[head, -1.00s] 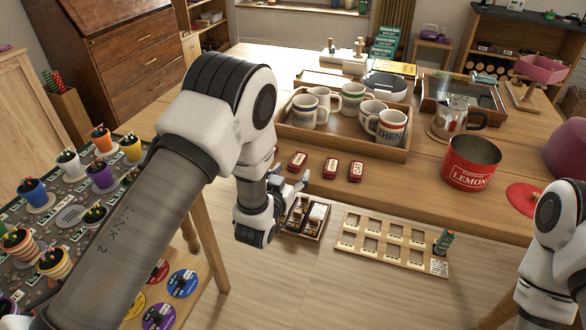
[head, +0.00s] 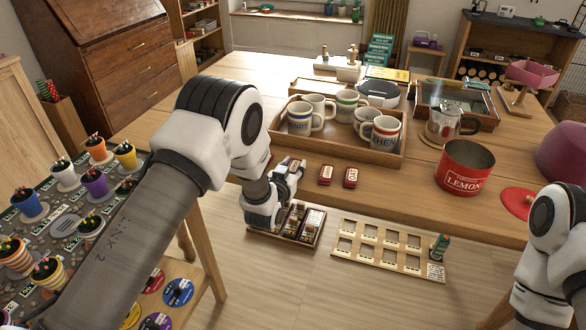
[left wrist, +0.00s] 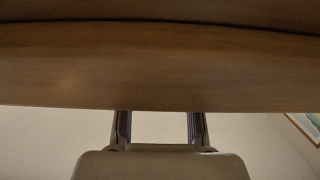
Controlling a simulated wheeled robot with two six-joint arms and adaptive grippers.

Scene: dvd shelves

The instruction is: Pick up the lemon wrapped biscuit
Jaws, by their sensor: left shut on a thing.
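Two small red wrapped biscuits, one (head: 326,174) and another (head: 351,177), lie near the front edge of the wooden table in the head view. Their labels are too small to read. My left gripper (head: 289,172) is at the table edge to their left, shut on a third red wrapped biscuit (head: 287,162), which its fingers partly cover. I cannot read a lemon label on it. In the left wrist view both fingers (left wrist: 160,128) show apart below the table edge (left wrist: 160,95); the held biscuit is not visible there. My right gripper is out of view.
A wooden tray (head: 398,158) of mugs stands just behind the biscuits. A red tin marked LEMON (head: 464,168) and a red lid (head: 518,203) are to the right. Below the table edge are a box of small packets (head: 316,238) and a slotted wooden rack (head: 390,264).

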